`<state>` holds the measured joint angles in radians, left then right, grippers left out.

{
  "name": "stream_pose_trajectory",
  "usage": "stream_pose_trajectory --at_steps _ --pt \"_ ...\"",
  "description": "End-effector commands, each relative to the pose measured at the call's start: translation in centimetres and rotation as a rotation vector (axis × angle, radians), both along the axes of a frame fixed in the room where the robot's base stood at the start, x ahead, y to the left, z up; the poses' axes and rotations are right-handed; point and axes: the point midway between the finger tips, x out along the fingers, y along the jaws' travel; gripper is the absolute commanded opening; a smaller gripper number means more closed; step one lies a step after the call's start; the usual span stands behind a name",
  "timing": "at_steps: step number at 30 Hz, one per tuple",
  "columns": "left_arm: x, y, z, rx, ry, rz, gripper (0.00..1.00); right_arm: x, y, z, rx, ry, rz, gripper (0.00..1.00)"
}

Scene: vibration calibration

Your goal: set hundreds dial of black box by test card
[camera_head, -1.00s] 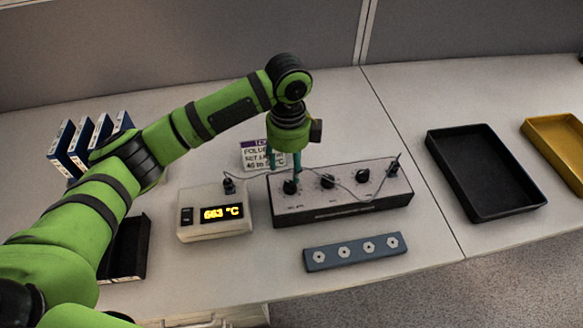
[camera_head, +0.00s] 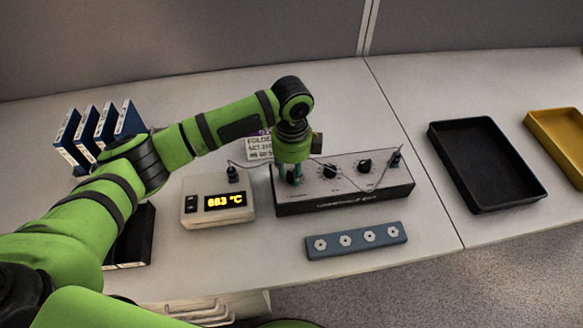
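The black box (camera_head: 345,203) has a grey top with several black dials and stands mid-table. Its leftmost dial (camera_head: 293,177) is partly hidden under my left gripper (camera_head: 290,172). The gripper points down with its teal fingers around or right beside that dial; I cannot tell whether they touch it. The middle dial (camera_head: 330,171) and a dial to its right (camera_head: 364,166) are in view. The test card (camera_head: 259,147) stands behind the box, partly covered by my gripper, its text too small to read fully. My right gripper is not in view.
A white meter (camera_head: 217,203) with a lit display reading about 663 °C stands left of the box, wired to it. A blue-grey strip (camera_head: 356,241) with several nuts lies in front. A black tray (camera_head: 487,165) and a yellow tray (camera_head: 560,143) are at right. Blue-white binders (camera_head: 98,133) stand at left.

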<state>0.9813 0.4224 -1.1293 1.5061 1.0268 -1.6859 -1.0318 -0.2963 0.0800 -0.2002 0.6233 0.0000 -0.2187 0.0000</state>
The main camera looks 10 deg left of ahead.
Motion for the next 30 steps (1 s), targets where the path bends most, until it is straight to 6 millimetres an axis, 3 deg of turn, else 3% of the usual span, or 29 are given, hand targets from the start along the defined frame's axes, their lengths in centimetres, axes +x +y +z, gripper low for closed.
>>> stream_pose_trajectory --at_steps 11,30 --pt "0.1 0.3 0.4 0.007 -0.002 0.079 0.01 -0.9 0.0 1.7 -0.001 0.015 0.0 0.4" --pt "-0.2 0.4 0.6 0.009 0.0 0.63 0.01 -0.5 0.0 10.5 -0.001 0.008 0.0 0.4"
